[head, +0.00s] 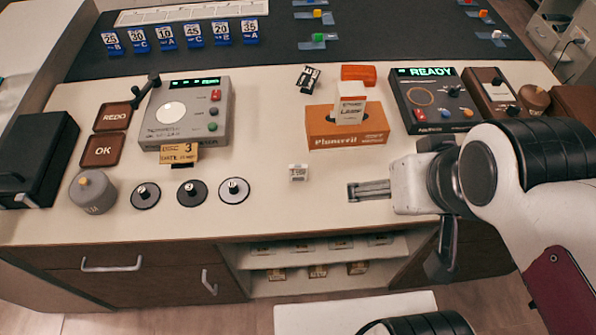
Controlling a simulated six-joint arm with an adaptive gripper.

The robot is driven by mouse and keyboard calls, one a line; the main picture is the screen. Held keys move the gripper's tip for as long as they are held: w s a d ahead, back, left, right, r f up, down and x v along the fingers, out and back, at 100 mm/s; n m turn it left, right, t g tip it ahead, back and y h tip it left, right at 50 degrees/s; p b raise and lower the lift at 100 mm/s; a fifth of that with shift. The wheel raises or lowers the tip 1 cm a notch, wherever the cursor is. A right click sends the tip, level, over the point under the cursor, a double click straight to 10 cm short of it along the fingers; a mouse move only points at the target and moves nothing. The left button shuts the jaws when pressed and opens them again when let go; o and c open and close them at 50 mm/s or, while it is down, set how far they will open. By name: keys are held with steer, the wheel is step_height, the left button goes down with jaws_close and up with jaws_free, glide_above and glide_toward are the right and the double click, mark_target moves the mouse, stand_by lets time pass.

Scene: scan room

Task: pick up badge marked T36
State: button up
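A small white badge-like piece (298,172) with dark print stands alone on the cream counter, left of my gripper. Its print is too small to read surely, so I cannot confirm that it says T36. My gripper (353,191) comes in from the right and points left, its fingertips a short way right of the white piece and apart from it. The fingers show nearly side-on, and I cannot tell how far apart they are. No held object shows between them.
An orange box (345,135) stands behind the white piece. A grey device (187,115) and three round discs (191,193) are to the left. A dark READY panel (433,100) is behind my arm. Numbered blue-based tags (193,36) line the dark mat. Counter around the white piece is clear.

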steer(key=c, duration=1.6)
